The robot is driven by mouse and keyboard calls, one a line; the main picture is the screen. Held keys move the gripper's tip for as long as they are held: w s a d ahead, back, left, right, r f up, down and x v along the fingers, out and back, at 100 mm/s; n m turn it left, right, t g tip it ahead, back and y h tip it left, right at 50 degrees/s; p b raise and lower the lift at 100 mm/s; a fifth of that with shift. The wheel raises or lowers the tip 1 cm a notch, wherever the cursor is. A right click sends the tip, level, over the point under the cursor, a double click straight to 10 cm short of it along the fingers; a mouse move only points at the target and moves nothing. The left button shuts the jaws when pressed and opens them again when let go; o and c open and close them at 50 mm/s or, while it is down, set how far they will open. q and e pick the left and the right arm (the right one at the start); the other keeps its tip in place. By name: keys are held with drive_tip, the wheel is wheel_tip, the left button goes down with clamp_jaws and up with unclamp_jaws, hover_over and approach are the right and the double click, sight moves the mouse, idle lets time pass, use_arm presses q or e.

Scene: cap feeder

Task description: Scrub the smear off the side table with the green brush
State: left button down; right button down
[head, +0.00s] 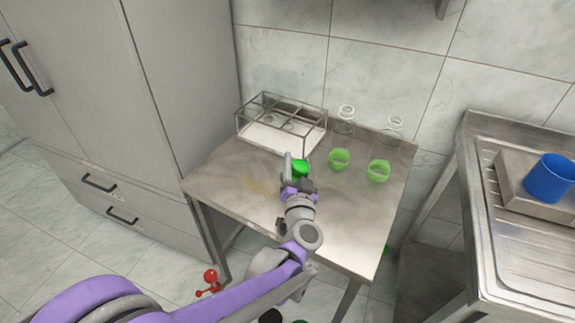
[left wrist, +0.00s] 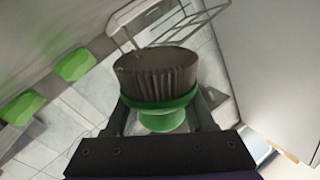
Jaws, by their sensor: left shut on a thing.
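The green brush (head: 300,168) is held in my left gripper (head: 298,185), over the middle of the steel side table (head: 345,225). In the left wrist view the brush (left wrist: 158,85) shows dark bristles facing away from the gripper, a green collar and a green knob between the fingers. A faint yellow-brown smear (head: 262,187) lies on the table top, just left of the gripper in the head view. I cannot tell whether the bristles touch the table. My right gripper is not in view.
A wire-frame rack (head: 282,122) stands at the table's back left. Two green cups (head: 340,158) (head: 378,171) and two clear glass vessels (head: 346,118) (head: 393,130) stand at the back right. A grey cabinet (head: 180,90) borders the left. A blue cup (head: 551,178) stands on the right counter.

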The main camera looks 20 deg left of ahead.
use_arm(q)
drive_tip(key=n, duration=0.1)
drive_tip(key=d+f+n, duration=0.1)
drive_tip(key=n, duration=0.2)
drive_tip(key=shift+w+d+f+n+h, duration=0.1)
drive_tip(key=shift+d+f+n+h, duration=0.2)
drive_tip(key=shift+n, duration=0.1)
drive_tip(key=shift+r, duration=0.15)
drive_tip(key=shift+a+r+p, duration=0.1)
drive_tip(key=shift+r+p, duration=0.45)
drive_tip(key=shift+r, duration=0.1)
drive_tip(key=r+p, duration=0.1)
drive_tip(key=r, duration=0.1)
drive_tip(key=w+r+p, duration=0.1)
drive_tip(key=r+p, duration=0.1)
drive_tip(key=shift+r, duration=0.25)
drive_tip(key=shift+s+r, duration=0.1)
